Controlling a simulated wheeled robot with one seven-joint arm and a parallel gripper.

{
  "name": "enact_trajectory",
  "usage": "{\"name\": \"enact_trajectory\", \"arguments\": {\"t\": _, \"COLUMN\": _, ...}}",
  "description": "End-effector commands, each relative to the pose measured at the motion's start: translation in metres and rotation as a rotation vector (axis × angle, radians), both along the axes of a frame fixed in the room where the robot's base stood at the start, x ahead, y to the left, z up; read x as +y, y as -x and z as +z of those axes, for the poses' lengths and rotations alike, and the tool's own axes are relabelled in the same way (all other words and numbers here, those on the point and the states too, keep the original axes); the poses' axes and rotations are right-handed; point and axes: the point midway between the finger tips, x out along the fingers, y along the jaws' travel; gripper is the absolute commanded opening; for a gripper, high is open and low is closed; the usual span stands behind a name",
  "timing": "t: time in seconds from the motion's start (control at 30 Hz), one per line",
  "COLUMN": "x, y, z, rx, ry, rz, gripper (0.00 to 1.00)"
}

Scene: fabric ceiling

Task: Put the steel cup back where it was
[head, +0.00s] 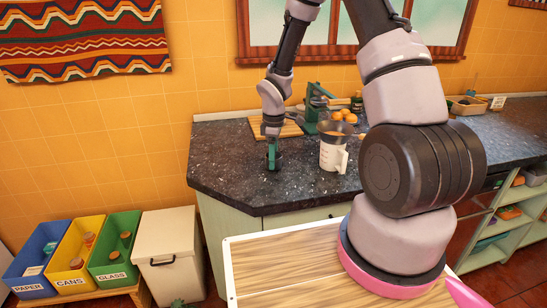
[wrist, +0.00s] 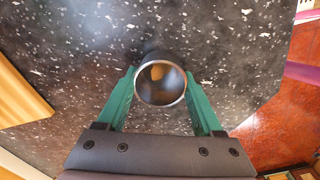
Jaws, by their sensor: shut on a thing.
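The steel cup (wrist: 160,83) shows from above in the wrist view, a round metal rim with a dark, shiny inside. My gripper (wrist: 160,76) has its green fingers shut on the cup, one on each side. In the head view my gripper (head: 272,158) points down over the left part of the dark speckled counter (head: 235,185). There the cup is mostly hidden by the fingers. The fingertips are at or just above the counter top; I cannot tell if the cup's base touches it.
A white measuring jug (head: 331,157) with a dark strainer on top stands right of my gripper. Behind are a wooden board (head: 258,128), a green device (head: 314,108) and oranges (head: 343,114). The counter's front left is clear. Sorting bins (head: 75,255) stand below left.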

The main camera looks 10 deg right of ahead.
Motion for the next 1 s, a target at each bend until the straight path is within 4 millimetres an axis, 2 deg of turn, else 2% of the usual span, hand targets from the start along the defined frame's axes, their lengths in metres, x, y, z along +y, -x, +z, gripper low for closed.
{"name": "enact_trajectory", "arguments": {"t": 0.1, "x": 0.0, "y": 0.0, "z": -0.003, "rx": 0.0, "ry": 0.0, "rz": 0.0, "gripper": 0.09}}
{"name": "enact_trajectory", "arguments": {"t": 0.13, "x": 0.0, "y": 0.0, "z": -0.003, "rx": 0.0, "ry": 0.0, "rz": 0.0, "gripper": 0.8}}
{"name": "enact_trajectory", "arguments": {"t": 0.17, "x": 0.0, "y": 0.0, "z": -0.002, "rx": 0.0, "ry": 0.0, "rz": 0.0, "gripper": 0.91}}
{"name": "enact_trajectory", "arguments": {"t": 0.2, "x": 0.0, "y": 0.0, "z": -0.002, "rx": 0.0, "ry": 0.0, "rz": 0.0, "gripper": 0.98}}
{"name": "enact_trajectory", "arguments": {"t": 0.47, "x": 0.0, "y": 0.0, "z": -0.002, "rx": 0.0, "ry": 0.0, "rz": 0.0, "gripper": 0.98}}
{"name": "enact_trajectory", "arguments": {"t": 0.6, "x": 0.0, "y": 0.0, "z": 0.005, "rx": -0.001, "ry": 0.0, "rz": -0.001, "gripper": 0.98}}
{"name": "enact_trajectory", "arguments": {"t": 0.77, "x": -0.001, "y": -0.001, "z": 0.032, "rx": -0.006, "ry": -0.001, "rz": -0.002, "gripper": 0.98}}
{"name": "enact_trajectory", "arguments": {"t": 1.0, "x": -0.001, "y": -0.001, "z": 0.084, "rx": -0.004, "ry": 0.0, "rz": -0.002, "gripper": 0.98}}
